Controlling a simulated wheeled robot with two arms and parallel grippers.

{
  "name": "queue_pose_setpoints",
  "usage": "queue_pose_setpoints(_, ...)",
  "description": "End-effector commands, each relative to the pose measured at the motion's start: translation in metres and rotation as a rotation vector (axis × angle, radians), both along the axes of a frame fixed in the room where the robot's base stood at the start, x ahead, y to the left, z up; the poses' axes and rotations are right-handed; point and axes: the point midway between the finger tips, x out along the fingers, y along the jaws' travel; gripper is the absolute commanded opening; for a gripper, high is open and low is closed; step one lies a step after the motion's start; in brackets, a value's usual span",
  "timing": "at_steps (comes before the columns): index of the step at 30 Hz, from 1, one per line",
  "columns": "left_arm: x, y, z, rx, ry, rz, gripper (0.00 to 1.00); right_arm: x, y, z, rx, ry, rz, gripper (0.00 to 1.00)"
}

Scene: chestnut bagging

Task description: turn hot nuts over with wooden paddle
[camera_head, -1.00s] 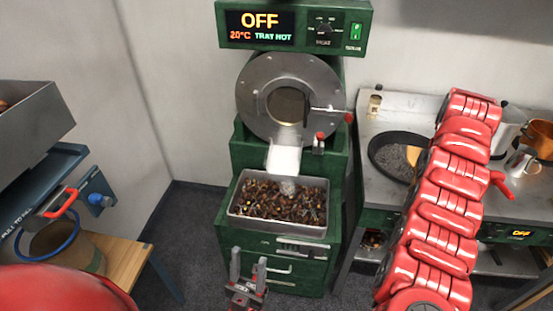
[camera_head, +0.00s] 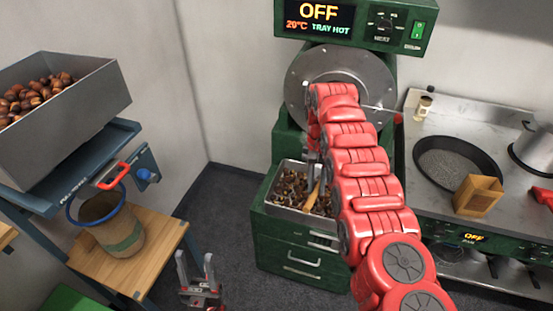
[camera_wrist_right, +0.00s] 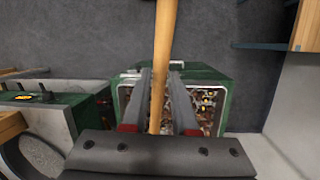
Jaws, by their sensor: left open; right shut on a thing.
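A metal tray (camera_head: 272,203) of dark brown hot nuts (camera_head: 293,186) sits on the front of the green roaster. My right arm reaches across it and hides its right part. A wooden paddle (camera_head: 311,197) shows as a light strip over the nuts beside my arm. In the right wrist view its handle (camera_wrist_right: 165,35) runs between the fingers of my right gripper (camera_wrist_right: 160,72), which is shut on it; the tray lies beyond. Whether the paddle touches the nuts is unclear. My left gripper (camera_head: 199,275) is open and empty, low in front of the roaster, apart from the tray.
At left, a metal hopper (camera_head: 75,108) of chestnuts stands above a sack (camera_head: 118,237) on a wooden shelf. At right, a counter holds a black pan (camera_head: 455,162) and a small brown box (camera_head: 477,195).

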Motion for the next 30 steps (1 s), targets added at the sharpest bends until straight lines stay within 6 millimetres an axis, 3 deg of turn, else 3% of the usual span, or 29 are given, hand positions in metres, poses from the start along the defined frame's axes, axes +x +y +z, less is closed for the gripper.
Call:
queue_pose_setpoints(6, 0.000, 0.000, 0.002, 0.000, 0.000, 0.000, 0.50, -0.011, 0.011, -0.008, -0.002, 0.037, -0.069, 0.00)
queue_pose_setpoints(30, 0.000, 0.000, 0.004, 0.000, 0.000, 0.000, 0.50, -0.025, 0.025, -0.018, 0.000, 0.086, -0.157, 0.00)
